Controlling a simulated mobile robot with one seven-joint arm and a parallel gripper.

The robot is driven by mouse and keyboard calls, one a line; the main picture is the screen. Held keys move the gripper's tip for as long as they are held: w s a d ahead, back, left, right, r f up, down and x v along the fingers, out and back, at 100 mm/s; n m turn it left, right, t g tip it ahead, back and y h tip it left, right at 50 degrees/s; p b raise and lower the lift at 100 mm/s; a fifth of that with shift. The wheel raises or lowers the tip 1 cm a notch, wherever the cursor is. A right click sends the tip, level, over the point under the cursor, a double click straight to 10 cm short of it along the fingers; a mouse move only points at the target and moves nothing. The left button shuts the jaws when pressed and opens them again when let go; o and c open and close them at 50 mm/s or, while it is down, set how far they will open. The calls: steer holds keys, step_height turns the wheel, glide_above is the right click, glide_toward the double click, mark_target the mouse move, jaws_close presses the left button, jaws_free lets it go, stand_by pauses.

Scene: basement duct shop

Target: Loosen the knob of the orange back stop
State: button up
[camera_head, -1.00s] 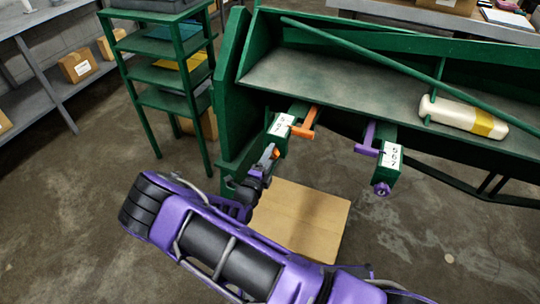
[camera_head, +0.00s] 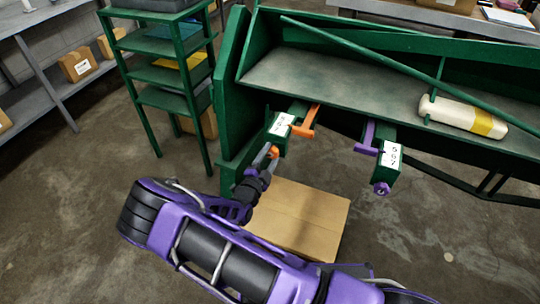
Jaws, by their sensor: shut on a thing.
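The orange back stop (camera_head: 304,131) sits on a green arm with a white numbered label (camera_head: 281,124) at the front of the green machine. Its orange knob (camera_head: 274,152) is at the near end of that arm, below the label. My gripper (camera_head: 270,158) is shut on the knob; the fingers are small here and partly hidden by my wrist. A purple back stop (camera_head: 367,140) is on a second green arm to the right, with its own label (camera_head: 391,154) and purple knob (camera_head: 381,188).
The green machine (camera_head: 350,85) fills the upper right, with a diagonal bar and a cream cylinder (camera_head: 462,116). A cardboard sheet or box (camera_head: 300,220) is on the floor below the stops. A green shelf rack (camera_head: 165,100) stands left. Floor at lower left is clear.

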steer(key=o, duration=1.4)
steer(key=shift+c, duration=0.2)
steer(key=shift+s, duration=0.15)
steer(key=v, duration=1.7)
